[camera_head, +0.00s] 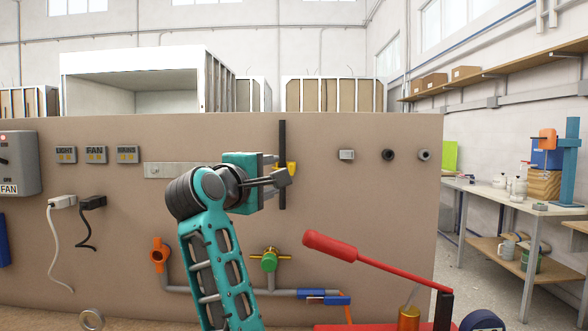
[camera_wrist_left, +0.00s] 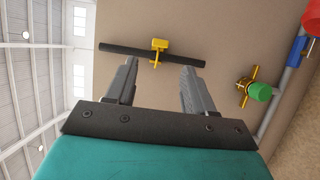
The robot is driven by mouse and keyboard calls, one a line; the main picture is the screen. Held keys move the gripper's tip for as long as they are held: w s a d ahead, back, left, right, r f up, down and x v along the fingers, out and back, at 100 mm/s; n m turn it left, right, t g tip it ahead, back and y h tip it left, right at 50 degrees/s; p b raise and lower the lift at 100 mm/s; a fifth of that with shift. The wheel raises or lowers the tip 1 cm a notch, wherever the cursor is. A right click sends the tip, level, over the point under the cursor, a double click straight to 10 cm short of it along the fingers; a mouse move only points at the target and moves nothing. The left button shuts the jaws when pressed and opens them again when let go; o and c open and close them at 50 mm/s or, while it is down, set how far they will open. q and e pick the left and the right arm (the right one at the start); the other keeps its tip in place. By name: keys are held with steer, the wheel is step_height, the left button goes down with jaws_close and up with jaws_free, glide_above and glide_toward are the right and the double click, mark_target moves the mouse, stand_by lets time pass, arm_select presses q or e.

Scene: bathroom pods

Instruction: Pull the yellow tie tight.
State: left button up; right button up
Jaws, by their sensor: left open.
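The yellow tie (camera_head: 291,168) is around a black upright bar (camera_head: 282,138) on the tan panel. In the left wrist view the tie (camera_wrist_left: 160,45) shows with a small block and a short tail, and the bar (camera_wrist_left: 120,49) lies across the picture. My left gripper (camera_head: 280,172) is beside the tie in the head view and partly covers the bar. In the wrist view its two fingers (camera_wrist_left: 159,72) are apart, with the tie just beyond and between the tips. Nothing shows between the fingers. My right gripper is not in view.
The panel carries a metal strip (camera_head: 165,170), grey switches (camera_head: 96,155), hanging plugs (camera_head: 92,203) and an orange valve (camera_head: 159,254). A green pipe fitting (camera_head: 269,261) sits below my gripper. A red lever (camera_head: 375,262) stands in front at the lower right.

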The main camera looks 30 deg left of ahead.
mark_target(291, 169)
arm_select(q)
steer(key=w+a+p, duration=0.1)
steer(key=w, duration=1.1)
steer(key=shift+w+a, duration=0.2)
steer(key=shift+a, duration=0.2)
steer(key=shift+c, duration=0.2)
jaws_close()
